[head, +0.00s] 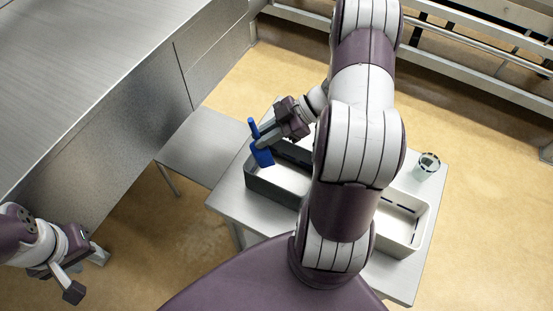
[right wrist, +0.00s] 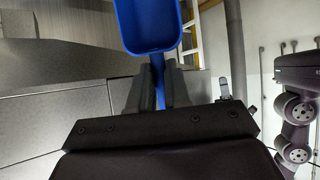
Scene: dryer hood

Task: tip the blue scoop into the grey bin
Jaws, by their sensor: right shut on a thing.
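The blue scoop (head: 263,157) is in my right gripper (head: 262,140), which is shut on its handle. In the head view the handle end points up and the bowl hangs lower, over the back left end of the grey bin (head: 272,193). In the right wrist view the scoop's bowl (right wrist: 155,28) is beyond the fingers (right wrist: 152,88), with the handle between them. I see no contents in the bowl. My right arm hides part of the grey bin. My left gripper (head: 86,274) is open and empty at the lower left, far from the bin.
A white bin (head: 419,236) stands on the right of the small metal table (head: 401,282), with a clear glass (head: 428,163) behind it. A lower metal surface (head: 199,146) and a large steel counter (head: 75,75) lie to the left. A metal rack stands at the back.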

